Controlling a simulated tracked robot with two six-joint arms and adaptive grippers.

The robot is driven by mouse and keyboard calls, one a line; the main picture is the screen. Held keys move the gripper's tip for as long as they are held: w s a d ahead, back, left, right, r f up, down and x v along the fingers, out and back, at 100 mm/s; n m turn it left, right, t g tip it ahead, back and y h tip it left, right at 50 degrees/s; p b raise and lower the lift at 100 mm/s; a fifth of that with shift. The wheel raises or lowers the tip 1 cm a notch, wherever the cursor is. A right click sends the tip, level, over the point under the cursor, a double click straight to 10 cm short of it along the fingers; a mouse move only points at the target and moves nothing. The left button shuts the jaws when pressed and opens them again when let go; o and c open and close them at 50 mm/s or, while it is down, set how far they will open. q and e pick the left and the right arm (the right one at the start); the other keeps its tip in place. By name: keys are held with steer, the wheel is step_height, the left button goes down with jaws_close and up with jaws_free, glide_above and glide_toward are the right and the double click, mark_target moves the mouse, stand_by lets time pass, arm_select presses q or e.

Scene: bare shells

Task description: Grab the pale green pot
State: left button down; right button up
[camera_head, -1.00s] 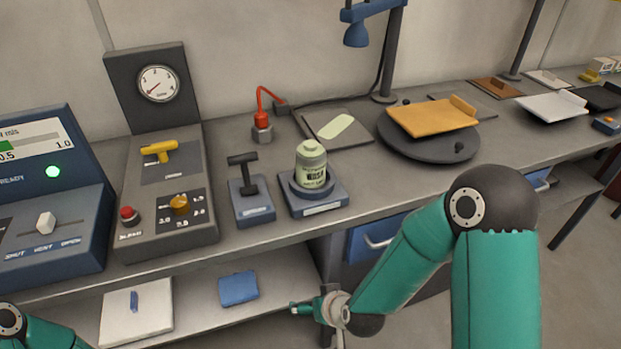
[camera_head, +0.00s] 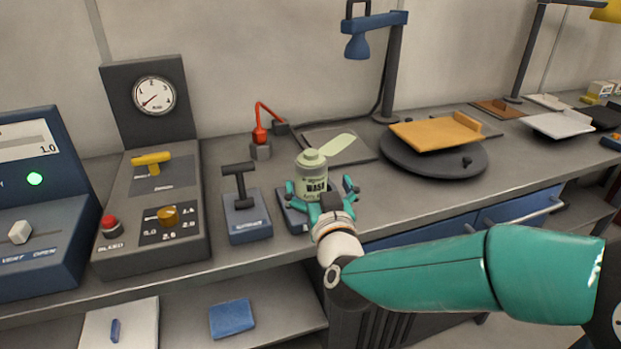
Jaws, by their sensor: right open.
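The pale green pot (camera_head: 312,172) stands upright on a dark blue-grey base (camera_head: 293,219) near the front edge of the bench. It has a lid with a knob and dark lettering on its side. My right gripper (camera_head: 321,190) is open, with its teal fingers spread to the left and right of the pot's lower part. I cannot tell whether the fingers touch the pot. The gripper hides much of the base. My left gripper is out of view.
A black-handled lever block (camera_head: 246,211) stands close left of the pot. A dark turntable (camera_head: 432,160) with an orange tray (camera_head: 436,133) is to the right. A lower shelf (camera_head: 273,302) runs below.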

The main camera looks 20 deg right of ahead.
mark_target(311, 164)
steer(key=w, duration=0.5)
steer(key=w+d+p, duration=0.1)
steer(key=w, duration=0.2)
steer(key=shift+w+f, duration=0.2)
steer(key=shift+f, duration=0.05)
steer(key=shift+d+r, duration=0.1)
steer(key=c, duration=1.7)
